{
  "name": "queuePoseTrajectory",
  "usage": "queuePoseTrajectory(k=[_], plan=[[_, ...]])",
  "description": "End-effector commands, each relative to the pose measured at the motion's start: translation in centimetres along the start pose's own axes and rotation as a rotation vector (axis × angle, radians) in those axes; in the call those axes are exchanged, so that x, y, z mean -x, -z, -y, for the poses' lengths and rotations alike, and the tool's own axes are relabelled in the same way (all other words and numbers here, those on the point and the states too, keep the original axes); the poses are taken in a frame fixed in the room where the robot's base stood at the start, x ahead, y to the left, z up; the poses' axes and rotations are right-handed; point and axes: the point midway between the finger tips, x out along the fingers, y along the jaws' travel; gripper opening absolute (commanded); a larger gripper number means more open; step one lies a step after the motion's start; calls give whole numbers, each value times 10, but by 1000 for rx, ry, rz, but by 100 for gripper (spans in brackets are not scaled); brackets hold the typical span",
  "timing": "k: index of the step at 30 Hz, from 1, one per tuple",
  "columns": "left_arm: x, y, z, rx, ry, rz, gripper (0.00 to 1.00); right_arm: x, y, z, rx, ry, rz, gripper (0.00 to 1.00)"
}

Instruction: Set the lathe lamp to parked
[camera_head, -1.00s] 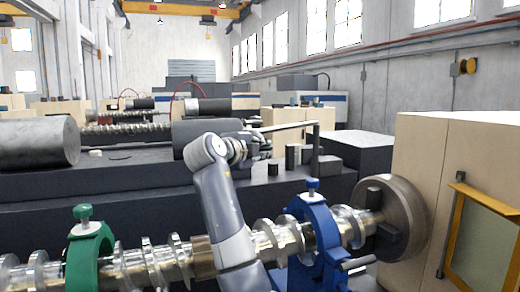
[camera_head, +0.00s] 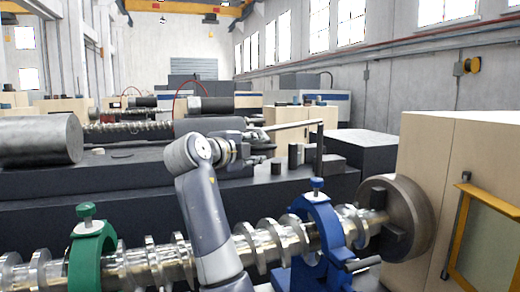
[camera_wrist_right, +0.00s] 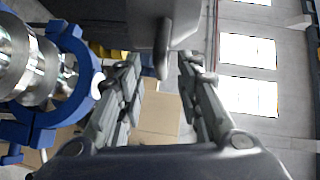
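What looks like the lathe lamp shows in the head view as a dark upright post with a thin, nearly level arm (camera_head: 295,126) reaching left toward my right gripper (camera_head: 262,144). The lamp's head is hard to make out there, behind or beside the gripper. In the right wrist view my right gripper (camera_wrist_right: 161,62) has its two fingers spread. A grey block, probably the lamp head (camera_wrist_right: 165,22), lies ahead, with a short rounded handle (camera_wrist_right: 163,60) hanging between the fingertips. Gaps show on both sides of the handle. My left gripper is out of view.
A shiny screw shaft (camera_head: 160,262) crosses the front, held by a green steady rest (camera_head: 90,250) and a blue one (camera_head: 322,230), into a round chuck (camera_head: 408,220). A beige cabinet (camera_head: 430,150) stands right. Short dark cylinders (camera_head: 293,156) stand near the lamp post.

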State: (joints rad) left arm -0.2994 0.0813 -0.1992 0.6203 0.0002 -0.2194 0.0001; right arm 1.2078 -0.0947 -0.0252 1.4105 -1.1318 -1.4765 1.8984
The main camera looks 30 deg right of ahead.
Motion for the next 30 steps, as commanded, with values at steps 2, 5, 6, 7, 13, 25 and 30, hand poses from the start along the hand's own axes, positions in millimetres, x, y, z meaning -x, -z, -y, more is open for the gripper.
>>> queuePoseTrajectory(k=[2, 5, 6, 7, 13, 25, 30], plan=[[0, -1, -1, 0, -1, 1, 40, 19, 0, 0, -4, 1, 4, 33], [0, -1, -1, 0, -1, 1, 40, 38, 0, 0, -3, 0, 3, 33], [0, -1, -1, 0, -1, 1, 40, 44, 0, 0, -3, 0, 2, 33], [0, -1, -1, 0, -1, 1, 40, 49, 0, 0, -3, -1, 3, 33], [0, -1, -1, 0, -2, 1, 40, 65, 1, 0, -1, -1, 0, 33], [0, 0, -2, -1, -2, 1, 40, 66, 2, 0, -1, -1, -1, 33], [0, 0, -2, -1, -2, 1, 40, 66, 2, 0, -2, 0, -1, 33]])
